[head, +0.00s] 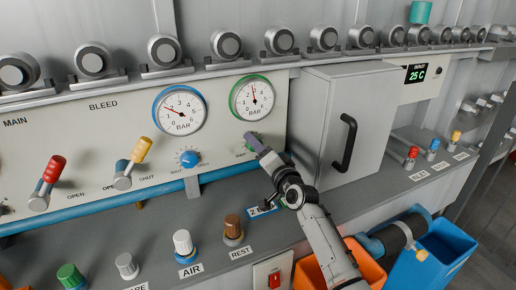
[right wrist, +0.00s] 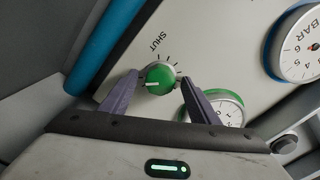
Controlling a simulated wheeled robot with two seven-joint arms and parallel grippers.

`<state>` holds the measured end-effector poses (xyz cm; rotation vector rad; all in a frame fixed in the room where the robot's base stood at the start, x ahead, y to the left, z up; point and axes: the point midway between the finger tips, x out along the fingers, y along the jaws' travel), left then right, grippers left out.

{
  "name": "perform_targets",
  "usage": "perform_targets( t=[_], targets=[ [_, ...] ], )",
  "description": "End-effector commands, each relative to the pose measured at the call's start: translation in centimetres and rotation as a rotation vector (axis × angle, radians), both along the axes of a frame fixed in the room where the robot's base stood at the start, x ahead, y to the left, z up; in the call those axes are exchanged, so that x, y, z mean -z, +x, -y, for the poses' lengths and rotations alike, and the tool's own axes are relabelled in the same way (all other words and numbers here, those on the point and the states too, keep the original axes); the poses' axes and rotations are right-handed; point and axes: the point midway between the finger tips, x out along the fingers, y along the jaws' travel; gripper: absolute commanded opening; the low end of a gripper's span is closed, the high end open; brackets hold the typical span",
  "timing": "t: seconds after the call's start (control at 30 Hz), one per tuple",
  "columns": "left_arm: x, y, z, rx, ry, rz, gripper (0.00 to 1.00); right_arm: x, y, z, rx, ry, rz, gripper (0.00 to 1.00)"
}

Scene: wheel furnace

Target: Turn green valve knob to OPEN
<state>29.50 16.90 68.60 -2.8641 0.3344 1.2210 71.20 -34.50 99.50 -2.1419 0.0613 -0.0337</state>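The green valve knob (right wrist: 160,78) is on the pale control panel in the right wrist view, with a white pointer mark on its lower left side. Tick marks and the word SHUT are printed beside it; I cannot read an OPEN label. My right gripper (right wrist: 159,77) is open, with one finger on each side of the knob and small gaps apparently left between fingers and knob. In the head view my right gripper (head: 254,142) reaches the panel below the green-rimmed gauge (head: 252,97) and hides the knob. My left gripper is not in view.
A blue knob (head: 189,158) and a yellow lever (head: 139,150) are left of my right gripper. A grey cabinet (head: 342,120) with a black handle stands close on the right. A ledge below carries a brown knob (head: 232,227) and a white knob (head: 183,242).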

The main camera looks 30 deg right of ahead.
Motion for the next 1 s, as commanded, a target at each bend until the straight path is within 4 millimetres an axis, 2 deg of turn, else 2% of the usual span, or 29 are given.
perform_targets(
  t=[0.17, 0.27, 0.7, 0.83, 1.0],
  targets=[
    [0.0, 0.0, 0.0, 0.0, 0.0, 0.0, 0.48, 0.0, -0.2, 0.0, 0.0, -0.001, 0.0, 0.55],
    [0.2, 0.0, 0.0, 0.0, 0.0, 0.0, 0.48, 0.2, -1.0, -0.1, -0.001, -0.001, -0.001, 0.55],
    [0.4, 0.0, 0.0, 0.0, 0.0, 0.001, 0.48, 0.1, -8.6, -0.5, 0.0, 0.0, -0.001, 0.55],
    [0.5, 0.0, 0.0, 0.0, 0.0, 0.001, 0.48, 0.1, -9.8, -0.6, 0.001, 0.0, -0.001, 0.55],
    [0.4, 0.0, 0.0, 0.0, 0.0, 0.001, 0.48, 0.0, -10.3, -0.6, 0.0, 0.0, 0.0, 0.55]
  ],
)
